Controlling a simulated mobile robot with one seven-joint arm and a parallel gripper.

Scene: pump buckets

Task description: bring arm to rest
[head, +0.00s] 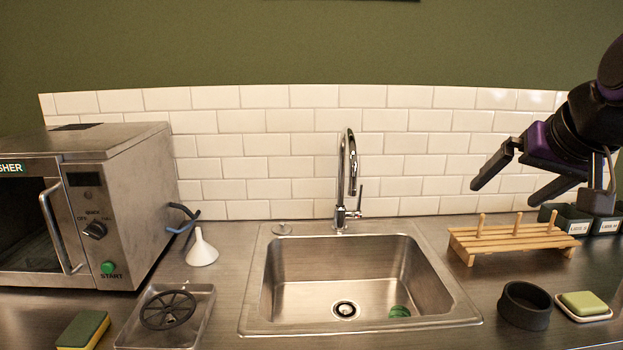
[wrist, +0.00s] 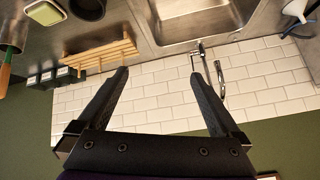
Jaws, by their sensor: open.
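My gripper (head: 503,187) is at the upper right in the head view, raised above the counter near the wooden peg rack. Its two dark fingers are apart, with nothing between them. In the wrist view the gripper (wrist: 165,80) also shows open and empty, with the tiled wall, faucet and sink beyond its fingers. The gripper touches nothing that I can see.
A wooden rack (head: 490,243) with upright pegs stands below my gripper. Small dark bins (head: 570,220), a black cup (head: 525,305) and a green sponge on a dish (head: 583,305) are near it. A sink (head: 345,275) with a tall faucet (head: 347,180) is central; a washer (head: 90,200) stands left.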

